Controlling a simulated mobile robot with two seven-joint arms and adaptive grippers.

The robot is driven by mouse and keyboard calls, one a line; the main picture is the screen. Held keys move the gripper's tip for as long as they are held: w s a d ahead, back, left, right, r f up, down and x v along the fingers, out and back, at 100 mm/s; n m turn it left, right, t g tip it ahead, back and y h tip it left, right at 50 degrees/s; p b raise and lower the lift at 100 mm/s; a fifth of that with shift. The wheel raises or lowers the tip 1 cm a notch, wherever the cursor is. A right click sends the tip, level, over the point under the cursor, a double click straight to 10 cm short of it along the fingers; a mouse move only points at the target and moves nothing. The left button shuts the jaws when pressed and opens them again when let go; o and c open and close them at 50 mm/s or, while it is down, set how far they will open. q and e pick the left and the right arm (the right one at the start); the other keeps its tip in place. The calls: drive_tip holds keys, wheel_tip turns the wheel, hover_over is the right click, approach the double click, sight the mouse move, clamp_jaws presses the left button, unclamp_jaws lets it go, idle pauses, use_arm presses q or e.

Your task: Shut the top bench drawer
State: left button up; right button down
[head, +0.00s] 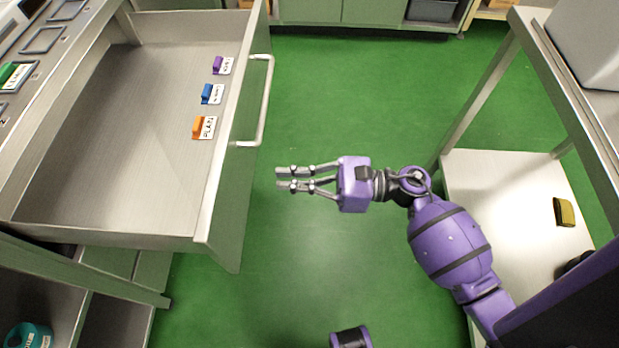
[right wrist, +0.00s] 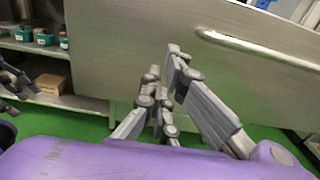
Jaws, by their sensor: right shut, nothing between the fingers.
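The top bench drawer (head: 110,236) stands pulled out from the bench at the left of the head view. Its front carries a pale bar handle (head: 265,105), which also shows at the upper right of the right wrist view (right wrist: 262,48). My right gripper (head: 277,179) is shut and empty. It is to the right of the drawer front, nearer the camera than the handle's near end and apart from it in the head view. In the right wrist view its fingers (right wrist: 172,65) appear before the drawer front, left of the handle.
Inside the drawer lie an orange tag (head: 203,128), a blue tag (head: 212,94) and a purple tag (head: 222,65). A metal table (head: 575,80) with a lower shelf (head: 500,200) stands at the right. Green floor between is clear.

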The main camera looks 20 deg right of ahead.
sight(238, 181)
drive_tip(key=p+x, duration=0.1)
drive_tip(key=x, duration=0.6)
drive_tip(key=shift+a+f, duration=0.1)
use_arm(q)
drive_tip(key=shift+w+r, duration=0.35)
drive_tip(key=shift+r, duration=0.3)
